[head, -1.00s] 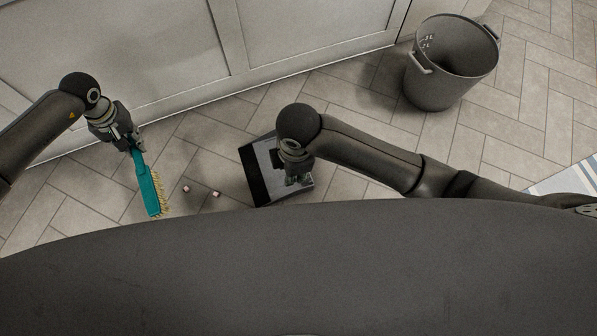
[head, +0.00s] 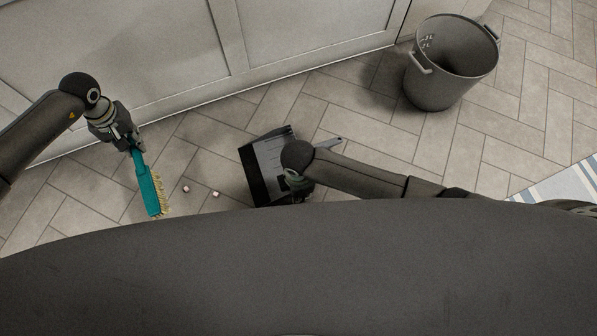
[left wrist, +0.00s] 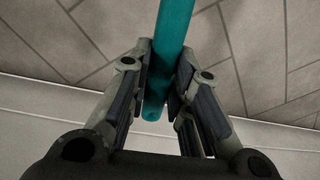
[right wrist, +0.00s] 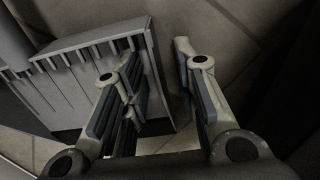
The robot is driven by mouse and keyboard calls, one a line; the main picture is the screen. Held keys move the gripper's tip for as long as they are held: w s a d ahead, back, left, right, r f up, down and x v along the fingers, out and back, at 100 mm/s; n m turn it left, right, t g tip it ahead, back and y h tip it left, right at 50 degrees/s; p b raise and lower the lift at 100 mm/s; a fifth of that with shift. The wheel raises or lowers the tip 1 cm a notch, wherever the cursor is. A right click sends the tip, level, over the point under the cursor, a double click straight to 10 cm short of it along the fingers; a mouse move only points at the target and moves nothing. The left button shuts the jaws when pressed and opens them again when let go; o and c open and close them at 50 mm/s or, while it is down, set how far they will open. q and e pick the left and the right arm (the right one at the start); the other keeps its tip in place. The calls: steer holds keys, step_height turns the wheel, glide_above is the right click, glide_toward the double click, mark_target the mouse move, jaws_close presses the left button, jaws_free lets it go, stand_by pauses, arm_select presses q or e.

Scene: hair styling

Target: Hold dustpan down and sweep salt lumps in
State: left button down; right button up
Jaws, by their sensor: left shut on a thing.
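My left gripper (head: 132,144) is shut on the handle of a teal brush (head: 149,187) with pale yellow bristles, held low at the left. The handle (left wrist: 172,40) runs between its fingers in the left wrist view. Two small pinkish-white salt lumps (head: 186,188) (head: 216,194) lie on the floor between brush and dustpan. My right arm hides part of the pan.
A grey bin (head: 440,85) with side handles stands at the upper right. White cabinet fronts (head: 300,35) run along the top. A striped mat (head: 560,182) lies at the right edge. The tiled floor around the lumps is clear.

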steer(key=shift+f, duration=0.2)
jaws_close()
stand_by(1.1)
